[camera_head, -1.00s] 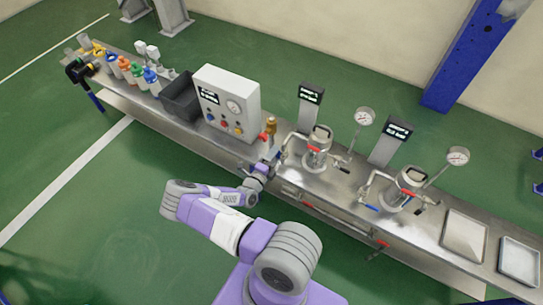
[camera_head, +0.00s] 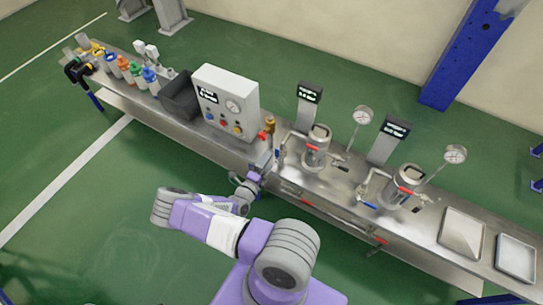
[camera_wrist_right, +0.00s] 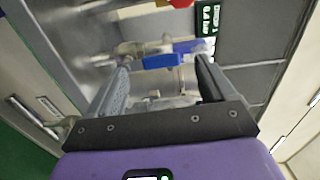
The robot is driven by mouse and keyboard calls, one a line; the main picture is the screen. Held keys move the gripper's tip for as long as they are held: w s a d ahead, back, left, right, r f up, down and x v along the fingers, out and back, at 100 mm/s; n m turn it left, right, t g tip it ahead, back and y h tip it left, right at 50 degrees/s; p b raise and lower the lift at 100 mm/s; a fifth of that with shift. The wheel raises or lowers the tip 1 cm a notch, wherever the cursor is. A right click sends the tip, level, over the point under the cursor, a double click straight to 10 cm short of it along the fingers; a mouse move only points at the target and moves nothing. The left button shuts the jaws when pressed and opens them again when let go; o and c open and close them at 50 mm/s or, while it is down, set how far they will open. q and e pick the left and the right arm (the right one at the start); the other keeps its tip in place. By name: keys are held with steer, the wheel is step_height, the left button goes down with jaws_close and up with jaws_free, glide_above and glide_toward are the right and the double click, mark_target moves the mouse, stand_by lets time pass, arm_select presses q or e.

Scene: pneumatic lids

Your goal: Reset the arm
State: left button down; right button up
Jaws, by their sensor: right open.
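My right arm reaches up from the bottom of the head view to the front edge of the steel bench. Its right gripper (camera_head: 268,158) is small there, at the bench edge near the red-handled valve below the control box. In the right wrist view the right gripper (camera_wrist_right: 164,62) is open, its two dark fingers apart. A blue valve handle (camera_wrist_right: 172,61) and metal pipework show between and beyond the fingers. I see nothing held, and cannot tell whether a finger touches the handle. My left gripper is not in view.
The bench (camera_head: 335,198) carries a control box (camera_head: 226,103), two metal vessels (camera_head: 317,148) (camera_head: 404,185) with gauges, a black bin (camera_head: 180,97), several coloured bottles (camera_head: 124,66) and two trays (camera_head: 462,234) (camera_head: 516,258). Green floor in front of the bench is open at left.

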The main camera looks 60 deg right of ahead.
steer(key=a, duration=0.2)
steer(key=shift+a, duration=0.35)
